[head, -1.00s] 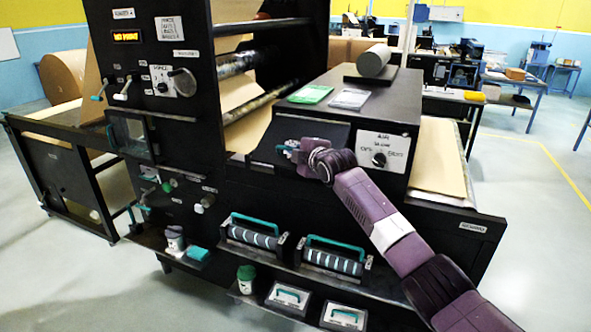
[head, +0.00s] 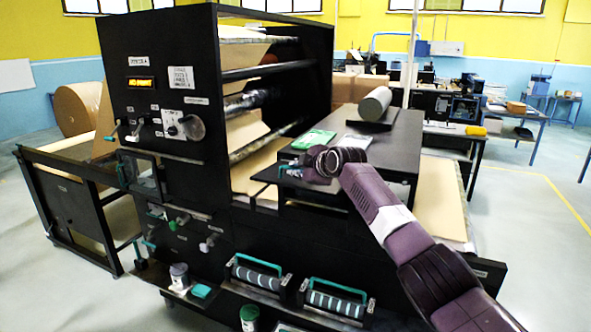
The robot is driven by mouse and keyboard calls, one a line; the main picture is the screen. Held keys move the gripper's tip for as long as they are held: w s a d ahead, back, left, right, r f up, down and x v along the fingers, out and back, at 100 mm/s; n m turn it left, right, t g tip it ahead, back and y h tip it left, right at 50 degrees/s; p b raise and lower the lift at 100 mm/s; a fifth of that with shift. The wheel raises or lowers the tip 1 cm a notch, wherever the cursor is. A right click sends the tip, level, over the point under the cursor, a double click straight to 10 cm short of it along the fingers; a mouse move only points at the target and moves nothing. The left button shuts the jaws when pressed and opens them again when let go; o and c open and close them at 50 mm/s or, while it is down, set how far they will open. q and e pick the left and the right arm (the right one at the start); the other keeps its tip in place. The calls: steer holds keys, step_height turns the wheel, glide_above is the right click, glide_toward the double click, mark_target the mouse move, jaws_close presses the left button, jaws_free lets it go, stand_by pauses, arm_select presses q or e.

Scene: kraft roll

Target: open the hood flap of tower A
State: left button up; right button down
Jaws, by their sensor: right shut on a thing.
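Tower A (head: 160,50) is the tall black panel with the lit display at left. To its right is a black hood (head: 400,140). Its hood flap (head: 267,174) is a dark panel that sticks out from the hood's front, raised to roughly level. My right gripper (head: 292,172) is shut at the flap's front edge on its teal handle, which is mostly hidden by the fingers. My right arm comes in from the lower right. My left gripper is not in view.
Below are two teal-handled roller units (head: 257,272), (head: 337,298) and a lidded cup (head: 179,277). Open floor lies at right.

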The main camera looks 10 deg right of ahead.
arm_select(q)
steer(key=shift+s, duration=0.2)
arm_select(e)
steer(key=shift+d, duration=0.1)
steer(key=c, duration=2.3)
jaws_free()
steer(key=shift+w, duration=0.1)
steer(key=shift+o, duration=1.1)
steer(key=shift+w+f, duration=0.15)
steer(key=shift+f, duration=0.05)
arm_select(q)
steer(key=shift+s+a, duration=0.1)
arm_select(e)
steer(key=shift+s+r, duration=0.15)
steer(key=shift+s, duration=0.1)
steer(key=shift+v, duration=0.8)
steer(key=v, duration=1)
steer(key=shift+d, duration=0.1)
